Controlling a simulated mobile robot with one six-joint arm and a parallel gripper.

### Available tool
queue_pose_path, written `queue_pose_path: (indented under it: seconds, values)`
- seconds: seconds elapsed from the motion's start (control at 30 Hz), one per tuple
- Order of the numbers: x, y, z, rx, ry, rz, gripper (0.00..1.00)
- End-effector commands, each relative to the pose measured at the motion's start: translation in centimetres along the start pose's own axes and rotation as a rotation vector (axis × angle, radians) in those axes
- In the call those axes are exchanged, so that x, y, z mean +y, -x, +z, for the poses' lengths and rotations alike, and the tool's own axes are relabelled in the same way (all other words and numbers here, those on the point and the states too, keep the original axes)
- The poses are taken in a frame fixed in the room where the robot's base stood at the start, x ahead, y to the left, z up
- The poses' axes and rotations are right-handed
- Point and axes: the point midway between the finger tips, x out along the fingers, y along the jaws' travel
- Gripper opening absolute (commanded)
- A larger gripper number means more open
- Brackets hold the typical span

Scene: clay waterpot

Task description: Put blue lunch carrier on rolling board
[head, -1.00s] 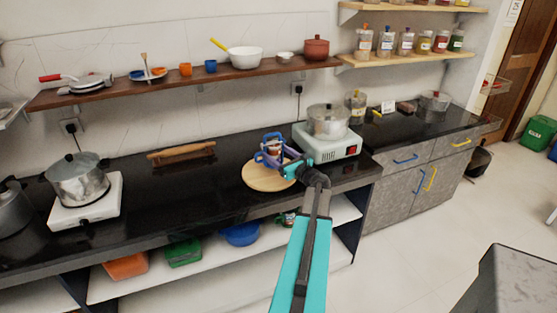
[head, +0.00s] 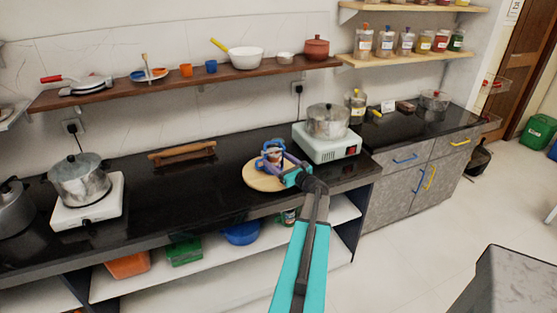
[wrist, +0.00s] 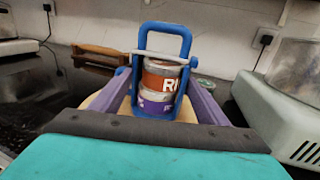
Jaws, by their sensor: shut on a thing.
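The blue lunch carrier (head: 273,155) is a blue frame with a tall handle around stacked round tins with orange and purple labels; it also shows in the wrist view (wrist: 162,80). It stands upright at the round wooden rolling board (head: 258,180) on the black counter. Whether its base touches the board cannot be told. The board's edge shows behind the purple fingers in the wrist view (wrist: 100,98). My gripper (head: 283,167) reaches in from the front, its two fingers (wrist: 163,92) on either side of the carrier and shut on it. The carrier's lower part is partly hidden by my gripper.
A white stove with a metal pot (head: 327,122) stands close to the right of the board. A wooden rack (head: 182,153) lies behind left. Another pot (head: 80,178) on a white stove is far left. Counter left of the board is clear.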

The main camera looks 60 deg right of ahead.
Motion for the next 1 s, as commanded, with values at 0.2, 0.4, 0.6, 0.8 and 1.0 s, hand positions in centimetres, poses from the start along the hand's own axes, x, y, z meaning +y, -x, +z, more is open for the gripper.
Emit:
queue_pose_path:
  seconds: [0.2,0.4,0.6,0.8,1.0]
  values:
    - [0.01,0.01,0.08,-0.004,0.0,0.001,0.38]
    - [0.0,0.01,-0.06,-0.004,0.0,0.001,0.38]
    - [-0.01,0.02,-0.29,0.0,0.001,0.0,0.82]
    - [-0.02,0.02,-0.29,0.0,0.001,0.0,0.87]
    - [-0.02,0.03,-0.23,0.0,0.001,0.0,0.87]
